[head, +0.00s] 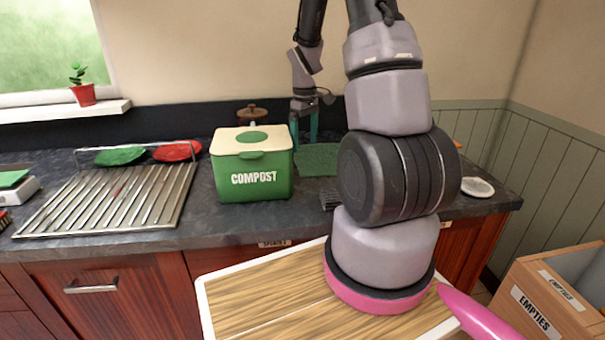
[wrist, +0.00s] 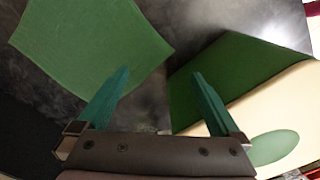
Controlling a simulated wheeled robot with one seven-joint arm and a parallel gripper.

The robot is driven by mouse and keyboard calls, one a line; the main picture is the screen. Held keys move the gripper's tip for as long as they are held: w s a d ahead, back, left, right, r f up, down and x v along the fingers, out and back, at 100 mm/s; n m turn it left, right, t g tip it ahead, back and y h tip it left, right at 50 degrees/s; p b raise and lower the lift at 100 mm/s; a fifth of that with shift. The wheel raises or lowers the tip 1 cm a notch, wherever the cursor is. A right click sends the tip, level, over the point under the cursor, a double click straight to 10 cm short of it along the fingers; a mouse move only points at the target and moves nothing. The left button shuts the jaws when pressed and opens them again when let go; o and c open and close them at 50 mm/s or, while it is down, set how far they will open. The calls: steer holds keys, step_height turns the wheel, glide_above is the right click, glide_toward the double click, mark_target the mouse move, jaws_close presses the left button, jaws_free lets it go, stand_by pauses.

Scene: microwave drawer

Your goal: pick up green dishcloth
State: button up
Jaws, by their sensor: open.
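The green dishcloth (head: 318,160) lies flat on the dark counter, just right of the compost bin in the head view. My arm hides part of its right side there. In the wrist view, the dishcloth (wrist: 92,42) fills the upper left. My gripper (head: 304,138) points down above the counter between the bin and the cloth. It also shows in the wrist view (wrist: 161,73), its teal fingers apart with nothing between them. The left finger overlaps the cloth's lower edge in that view; the right finger overlaps the bin's green side.
The green compost bin (head: 252,182) with a cream lid stands close beside my gripper; its side also shows in the wrist view (wrist: 232,72). A metal dish rack (head: 120,200) stands left. A small white dish (head: 477,187) sits right. A wooden-lidded jar (head: 252,114) stands behind the bin.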

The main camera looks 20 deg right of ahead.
step_height(320, 180, down, 9)
steer(key=shift+f, duration=0.15)
stand_by(0.4)
jaws_close()
stand_by(0.6)
step_height(320, 180, up, 12)
stand_by(0.5)
step_height(320, 180, up, 27)
glide_above(304, 174)
stand_by(0.7)
